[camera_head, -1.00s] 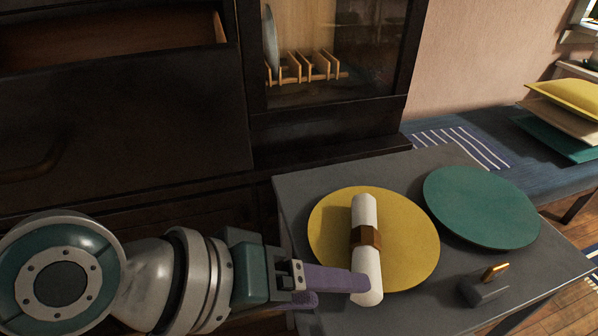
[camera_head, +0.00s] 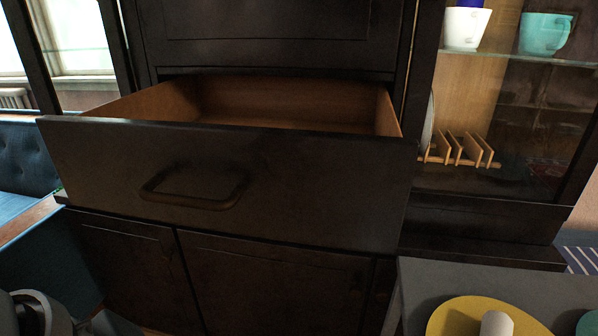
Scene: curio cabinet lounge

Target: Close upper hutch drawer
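The upper hutch drawer (camera_head: 300,185) is pulled well out of the dark hutch, and its brown wooden inside (camera_head: 290,100) looks empty. A dark looped handle (camera_head: 195,188) is on its front panel. Part of my arm shows at the bottom left corner, below and apart from the drawer. Neither gripper's fingers are in view.
A grey table (camera_head: 480,285) with a yellow round mat (camera_head: 470,318) and a white roll (camera_head: 497,323) stands at the lower right. Cupboard doors (camera_head: 270,285) are below the drawer. A glass-fronted section with a white cup (camera_head: 466,28) and a teal cup (camera_head: 545,34) is at right. A blue bench (camera_head: 25,160) is at left.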

